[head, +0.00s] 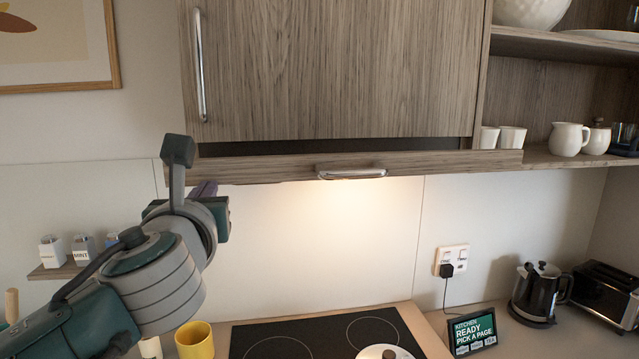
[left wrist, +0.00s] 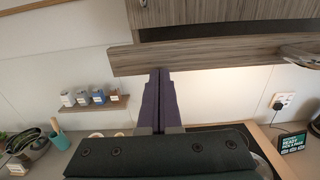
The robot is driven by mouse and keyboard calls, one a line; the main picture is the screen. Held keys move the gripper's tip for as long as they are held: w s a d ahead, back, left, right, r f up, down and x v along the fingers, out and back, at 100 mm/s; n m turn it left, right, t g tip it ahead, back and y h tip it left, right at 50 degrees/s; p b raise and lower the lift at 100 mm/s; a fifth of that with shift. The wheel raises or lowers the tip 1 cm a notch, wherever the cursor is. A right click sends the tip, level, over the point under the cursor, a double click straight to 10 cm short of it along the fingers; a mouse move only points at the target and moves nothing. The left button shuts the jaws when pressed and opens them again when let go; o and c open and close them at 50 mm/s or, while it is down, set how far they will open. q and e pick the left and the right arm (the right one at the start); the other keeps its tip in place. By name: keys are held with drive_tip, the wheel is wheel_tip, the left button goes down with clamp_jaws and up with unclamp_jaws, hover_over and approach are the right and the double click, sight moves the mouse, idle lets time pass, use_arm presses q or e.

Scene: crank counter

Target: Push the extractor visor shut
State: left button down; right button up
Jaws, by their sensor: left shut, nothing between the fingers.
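The extractor visor (head: 260,168) is a long grey-brown wooden strip with a chrome bar handle (head: 351,173), below the wall cabinet. It stands out from the cabinet, with a dark gap above it. The visor also shows in the left wrist view (left wrist: 220,54). My left gripper (head: 206,188) is at the visor's left end, just below it and mostly hidden behind my wrist. In the left wrist view its purple fingers (left wrist: 159,75) are together and empty, their tips at the visor's lower edge. I cannot tell whether they touch it. My right gripper is out of view.
The wooden cabinet door (head: 330,70) is above the visor. A black hob (head: 320,338) lies below, with a yellow mug (head: 195,340) beside it. A small spice shelf (head: 58,270) is at left. A kettle (head: 538,293) and toaster (head: 605,293) stand at right.

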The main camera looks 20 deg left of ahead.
use_arm(q)
drive_tip(key=shift+w, duration=0.1)
drive_tip(key=b+x, duration=0.3)
drive_tip(key=x, duration=0.4)
drive_tip(key=shift+w+a+f, duration=0.15)
drive_tip(key=shift+w+a, duration=0.1)
drive_tip(key=shift+w, duration=0.05)
drive_tip(key=x, duration=0.3)
drive_tip(key=shift+w+a+b, duration=0.2)
drive_tip(key=shift+b, duration=0.15)
drive_tip(key=shift+w+a, duration=0.15)
drive_tip(key=shift+w, duration=0.1)
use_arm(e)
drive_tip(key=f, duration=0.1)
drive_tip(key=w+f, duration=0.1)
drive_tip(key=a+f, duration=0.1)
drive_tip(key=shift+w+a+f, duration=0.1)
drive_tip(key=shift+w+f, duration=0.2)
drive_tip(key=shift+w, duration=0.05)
use_arm(q)
drive_tip(key=shift+s, duration=0.1)
